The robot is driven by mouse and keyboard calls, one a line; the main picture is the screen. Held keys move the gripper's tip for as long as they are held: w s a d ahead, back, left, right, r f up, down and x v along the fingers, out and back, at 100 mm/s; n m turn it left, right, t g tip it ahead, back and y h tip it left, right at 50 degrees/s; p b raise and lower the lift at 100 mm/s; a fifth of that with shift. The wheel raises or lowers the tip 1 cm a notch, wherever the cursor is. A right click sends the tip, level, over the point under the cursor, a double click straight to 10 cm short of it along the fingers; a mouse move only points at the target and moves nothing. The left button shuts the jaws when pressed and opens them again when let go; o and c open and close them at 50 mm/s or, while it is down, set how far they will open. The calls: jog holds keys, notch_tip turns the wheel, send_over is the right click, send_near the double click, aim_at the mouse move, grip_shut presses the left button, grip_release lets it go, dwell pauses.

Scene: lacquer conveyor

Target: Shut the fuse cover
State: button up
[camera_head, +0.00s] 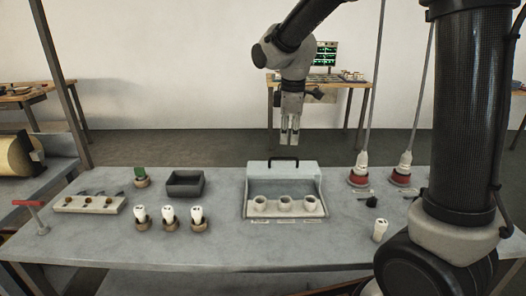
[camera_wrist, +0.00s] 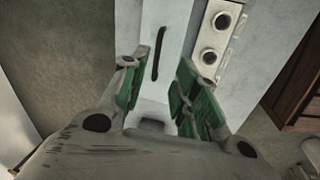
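The fuse box (camera_head: 247,207) stands in the middle of the table. Its pale cover (camera_head: 283,171) is raised at the back, with a black handle (camera_head: 283,160) on top. Several round white sockets (camera_head: 285,202) lie uncovered in front; two show in the wrist view (camera_wrist: 222,21). My gripper (camera_head: 289,143) points down above and behind the cover, apart from it. In the wrist view its green-padded fingers (camera_wrist: 158,92) are spread with nothing between them. The handle (camera_wrist: 158,54) shows just beyond the fingertips.
White fuses stand in brown holders (camera_head: 169,225) at left, near a dark tray (camera_head: 185,184) and a strip with knobs (camera_head: 90,204). At right are two red-based cable fittings (camera_head: 361,178) (camera_head: 401,178) and a lone white fuse (camera_head: 380,230). Table in front of the box is clear.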

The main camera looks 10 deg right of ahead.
jog(key=n, duration=0.2)
send_over(287, 168)
notch_tip(287, 168, down, 8)
jog(key=shift+r, duration=0.2)
jog(key=shift+c, duration=0.4)
grip_shut()
